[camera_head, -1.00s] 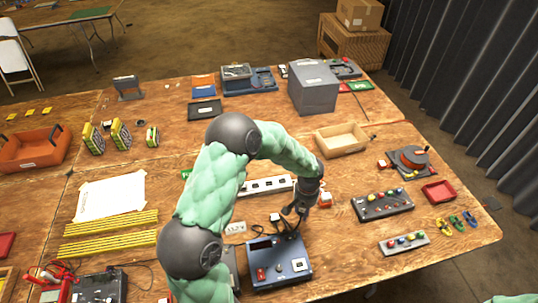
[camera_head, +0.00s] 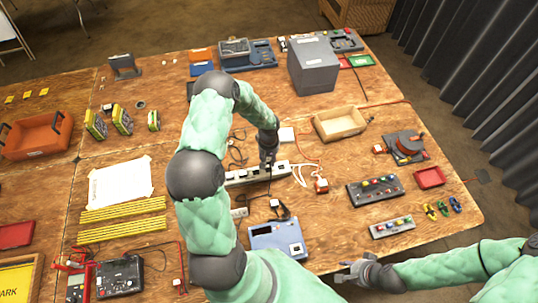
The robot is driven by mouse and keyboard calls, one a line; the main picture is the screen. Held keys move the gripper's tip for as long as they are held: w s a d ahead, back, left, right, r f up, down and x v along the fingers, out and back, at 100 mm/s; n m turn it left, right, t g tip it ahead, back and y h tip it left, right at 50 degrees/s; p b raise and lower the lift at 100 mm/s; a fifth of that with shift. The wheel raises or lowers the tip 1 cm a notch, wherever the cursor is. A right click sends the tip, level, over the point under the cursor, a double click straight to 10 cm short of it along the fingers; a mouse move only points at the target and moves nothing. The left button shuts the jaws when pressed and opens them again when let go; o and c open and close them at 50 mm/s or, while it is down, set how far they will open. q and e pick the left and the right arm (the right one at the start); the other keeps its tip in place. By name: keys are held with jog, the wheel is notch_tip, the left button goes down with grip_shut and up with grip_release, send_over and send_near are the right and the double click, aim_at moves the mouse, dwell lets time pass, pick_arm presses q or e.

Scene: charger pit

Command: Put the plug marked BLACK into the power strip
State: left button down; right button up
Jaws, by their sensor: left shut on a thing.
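The white power strip (camera_head: 240,177) lies in the middle of the table, partly covered by my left arm. My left gripper (camera_head: 268,161) points down over the strip's right half. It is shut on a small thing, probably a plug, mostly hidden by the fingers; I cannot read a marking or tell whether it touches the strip. A black plug with a white label (camera_head: 275,203) stands near the blue box, with a dark cable beside it. My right gripper (camera_head: 343,270) is low at the table's front edge, away from the strip; its finger opening is too small to judge.
White cables and a red-and-white plug (camera_head: 321,185) lie right of the strip. A blue device box (camera_head: 278,238) stands in front. A wooden tray (camera_head: 340,123) and a button panel (camera_head: 375,190) are to the right. Dark cables lie behind the strip.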

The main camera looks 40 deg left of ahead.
pick_arm(q)
jog(key=b, duration=0.3)
send_over(269, 171)
jog(key=shift+w+a+f, duration=0.1)
jog(key=shift+a+f, duration=0.05)
jog(key=shift+f, duration=2.65)
jog(key=shift+b, duration=1.25)
jog(key=shift+f+b, duration=0.6)
jog(key=shift+b, duration=0.65)
dwell(0.8)
jog(key=c, duration=0.7)
grip_release()
jog(key=shift+c, duration=0.2)
jog(key=o, duration=0.3)
